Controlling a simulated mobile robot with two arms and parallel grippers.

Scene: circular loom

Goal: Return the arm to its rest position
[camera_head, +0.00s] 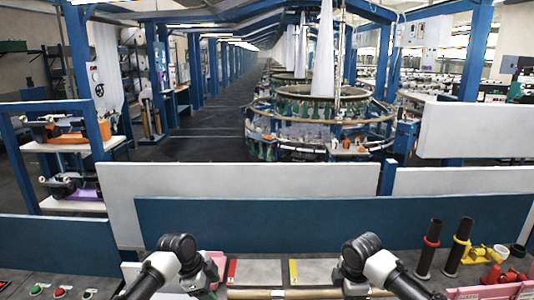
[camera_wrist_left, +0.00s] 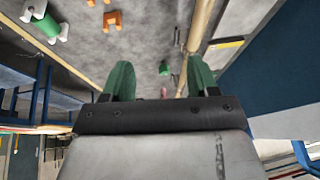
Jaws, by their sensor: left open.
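My left arm (camera_head: 162,270) comes in at the bottom left of the head view; its gripper does not show clearly there. In the left wrist view my left gripper (camera_wrist_left: 160,80) has its two green fingers apart, with nothing between them. My right arm (camera_head: 372,266) comes in at the bottom right of the head view, bent at a dark joint. My right gripper is not visible. Both arms are over the near workbench.
Dark spools (camera_head: 428,248) and yellow and red parts stand on the bench at right. A blue panel (camera_head: 300,223) runs behind the bench. A circular loom (camera_head: 320,125) stands beyond. In the wrist view, green-and-white (camera_wrist_left: 47,22) and orange (camera_wrist_left: 116,20) parts lie on a grey surface.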

